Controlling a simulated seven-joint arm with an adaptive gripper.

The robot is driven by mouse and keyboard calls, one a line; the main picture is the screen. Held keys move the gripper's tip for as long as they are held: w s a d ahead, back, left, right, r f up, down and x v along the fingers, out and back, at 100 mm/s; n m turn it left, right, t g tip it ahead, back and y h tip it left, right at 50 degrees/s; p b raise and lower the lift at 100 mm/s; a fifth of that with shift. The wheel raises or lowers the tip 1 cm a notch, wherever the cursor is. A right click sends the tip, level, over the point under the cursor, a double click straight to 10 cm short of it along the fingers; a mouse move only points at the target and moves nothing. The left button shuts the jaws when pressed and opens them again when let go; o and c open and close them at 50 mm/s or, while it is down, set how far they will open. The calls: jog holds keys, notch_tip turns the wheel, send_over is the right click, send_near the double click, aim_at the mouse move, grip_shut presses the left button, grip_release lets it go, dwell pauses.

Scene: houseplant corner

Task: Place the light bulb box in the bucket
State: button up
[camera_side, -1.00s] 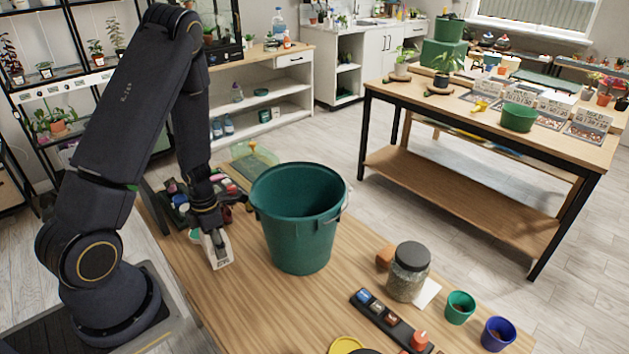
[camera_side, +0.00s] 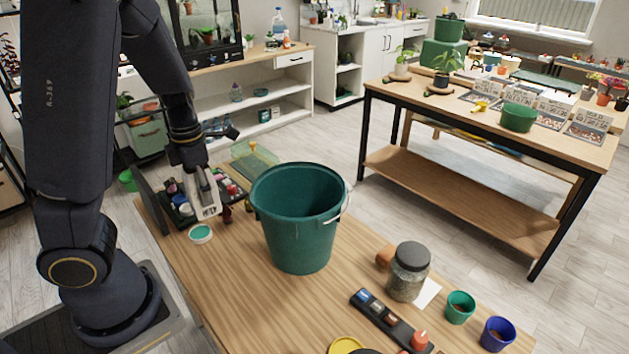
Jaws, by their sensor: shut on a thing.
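The light bulb box (camera_side: 206,200) is a narrow whitish carton with dark print near its lower end. My gripper (camera_side: 196,170) is shut on its upper part and holds it hanging nearly upright, slightly tilted. The box looks raised above the table, left of the bucket and below the level of its rim in the picture. The dark green bucket (camera_side: 299,225) stands upright on the wooden table, with a wire handle at its right side. Its inner wall shows, but its bottom is hidden.
A dark tray of small items (camera_side: 178,205) lies behind the box. A round green-topped item (camera_side: 201,233) sits at the table's left edge. A glass jar (camera_side: 408,273), a green pot (camera_side: 460,307) and a blue pot (camera_side: 498,334) stand right of the bucket.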

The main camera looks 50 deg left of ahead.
notch_tip(320, 180, up, 11)
jog(key=w+d+n, duration=0.1)
jog(key=w+d, duration=1)
jog(key=w, duration=0.4)
jog(key=shift+d+f, duration=0.15)
jog(key=shift+f, duration=4.5)
jog(key=shift+d+f, duration=0.15)
jog(key=shift+f, duration=4.45)
jog(key=shift+d+f, duration=0.15)
jog(key=shift+f, duration=4.5)
jog(key=shift+f, duration=0.1)
jog(key=o, duration=1.1)
jog(key=shift+o, duration=0.2)
